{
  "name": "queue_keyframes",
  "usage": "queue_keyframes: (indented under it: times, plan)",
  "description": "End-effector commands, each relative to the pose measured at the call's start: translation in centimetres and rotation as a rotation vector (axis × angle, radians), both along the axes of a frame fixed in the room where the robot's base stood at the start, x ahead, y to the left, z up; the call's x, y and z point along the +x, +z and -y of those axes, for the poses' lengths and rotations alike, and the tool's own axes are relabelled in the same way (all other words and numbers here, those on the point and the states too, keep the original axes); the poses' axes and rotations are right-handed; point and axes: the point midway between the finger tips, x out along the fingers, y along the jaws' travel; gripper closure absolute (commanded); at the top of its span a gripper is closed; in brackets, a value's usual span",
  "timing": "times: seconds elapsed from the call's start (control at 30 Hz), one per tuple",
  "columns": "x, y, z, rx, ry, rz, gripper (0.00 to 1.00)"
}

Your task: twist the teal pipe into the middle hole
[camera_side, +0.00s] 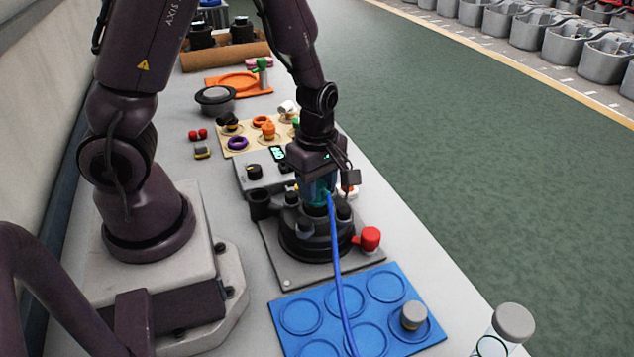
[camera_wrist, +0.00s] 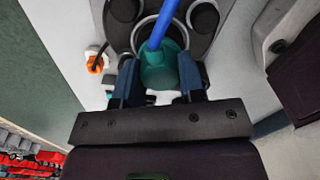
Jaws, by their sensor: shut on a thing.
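The teal pipe (camera_side: 319,191) is held upright in my gripper (camera_side: 318,186), over the middle of the dark round tank base (camera_side: 312,243). In the wrist view the teal pipe (camera_wrist: 160,72) sits between the two blue-grey fingers of my gripper (camera_wrist: 159,78), which is shut on it. A blue hose (camera_side: 337,260) runs from the pipe down toward the front. The ringed middle hole (camera_wrist: 150,27) shows just beyond the pipe in the wrist view. The pipe hides part of it, and I cannot tell whether its lower end is inside.
Dark knobs and posts (camera_wrist: 203,18) stand close around the hole. A red knob (camera_side: 370,238) is to the right of the base. A blue tray (camera_side: 290,298) with round recesses and a grey cap (camera_side: 414,316) lies in front. Small parts crowd the bench behind.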

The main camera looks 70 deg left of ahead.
Motion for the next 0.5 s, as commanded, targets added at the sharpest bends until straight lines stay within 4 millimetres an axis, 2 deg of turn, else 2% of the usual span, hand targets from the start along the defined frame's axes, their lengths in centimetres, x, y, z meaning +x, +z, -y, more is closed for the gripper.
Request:
queue_keyframes:
  times: [0.17,0.5]
  plan:
    - [0.01,0.01,0.01,-0.001,-0.125,0.0,0.96]
    - [0.0,-0.05,0.0,0.0,-0.127,0.0,0.96]
